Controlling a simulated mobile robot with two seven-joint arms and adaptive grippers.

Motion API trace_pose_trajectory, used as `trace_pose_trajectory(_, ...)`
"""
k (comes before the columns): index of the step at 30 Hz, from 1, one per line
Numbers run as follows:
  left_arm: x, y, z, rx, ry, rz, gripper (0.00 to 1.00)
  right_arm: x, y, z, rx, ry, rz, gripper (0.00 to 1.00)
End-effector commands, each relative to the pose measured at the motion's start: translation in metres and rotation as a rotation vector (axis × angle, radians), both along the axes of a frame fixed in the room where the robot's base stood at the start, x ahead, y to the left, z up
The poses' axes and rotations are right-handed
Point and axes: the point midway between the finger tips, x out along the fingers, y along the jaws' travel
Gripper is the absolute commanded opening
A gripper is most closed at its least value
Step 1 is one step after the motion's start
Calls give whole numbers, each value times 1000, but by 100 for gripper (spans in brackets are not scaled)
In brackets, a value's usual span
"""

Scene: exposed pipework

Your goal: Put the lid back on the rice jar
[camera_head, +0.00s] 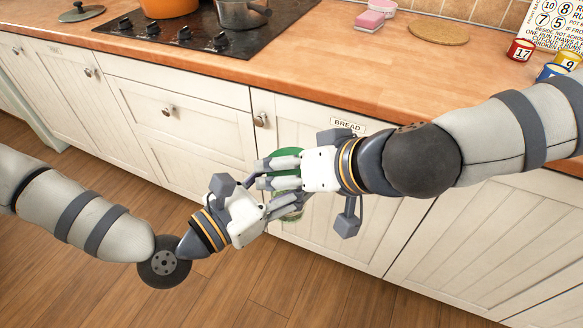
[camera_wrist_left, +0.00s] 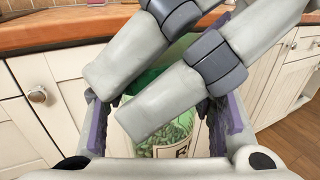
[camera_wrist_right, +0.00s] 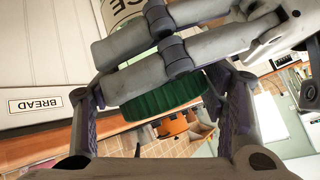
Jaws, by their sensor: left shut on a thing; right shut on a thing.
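The rice jar shows in the left wrist view (camera_wrist_left: 165,145) as a clear jar with greenish contents and a partly covered label. My left gripper (camera_head: 277,206) is shut on it, with pads at both sides. The green ridged lid shows in the right wrist view (camera_wrist_right: 165,98) between the pads of my right gripper (camera_head: 268,175), which is shut on it. A green edge of the lid (camera_head: 287,152) shows in the head view, above the jar. Fingers of both grippers cross in front, so I cannot tell whether lid and jar touch.
Both grippers are in front of the white cabinet doors (camera_head: 340,235), below the wooden counter edge (camera_head: 300,100). The counter holds a hob (camera_head: 190,30), a round cork mat (camera_head: 438,33), a pink sponge (camera_head: 369,20) and small tins (camera_head: 520,50). The counter's middle is clear.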

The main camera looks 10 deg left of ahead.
Motion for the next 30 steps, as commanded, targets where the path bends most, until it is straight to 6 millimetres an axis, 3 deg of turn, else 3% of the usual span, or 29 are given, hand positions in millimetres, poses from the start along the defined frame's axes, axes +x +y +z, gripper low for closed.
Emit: trace_pose_trajectory(30, 5, 2, 7, -6, -21, 13, 0, -9, 2, -14, 95, -49, 0, 45)
